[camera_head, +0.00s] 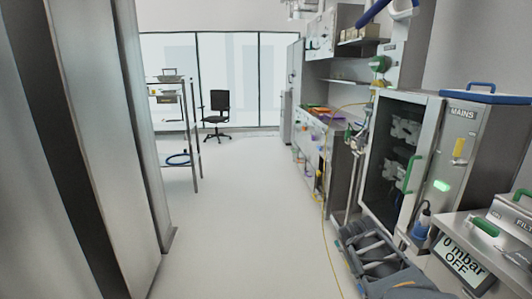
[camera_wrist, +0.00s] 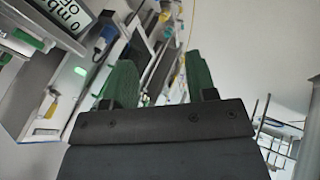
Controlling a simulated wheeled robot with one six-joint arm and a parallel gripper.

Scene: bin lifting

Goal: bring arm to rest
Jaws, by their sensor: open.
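My gripper (camera_wrist: 160,82) shows in the wrist view with its two green fingers apart and nothing between them. It points past the cabinet side toward the room, and the view is tilted. In the head view, a grey angular shape with dark parts sits at the bottom right; I cannot tell whether it is part of my arm. My fingertips cannot be made out in the head view.
A steel cabinet marked MAINS (camera_head: 458,130) and a display reading 0 mbar OFF (camera_head: 462,258) stand at right. A yellow hose (camera_head: 326,215) runs along the floor. A shelf rack (camera_head: 195,140) and office chair (camera_head: 217,108) stand farther back. The middle floor is clear.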

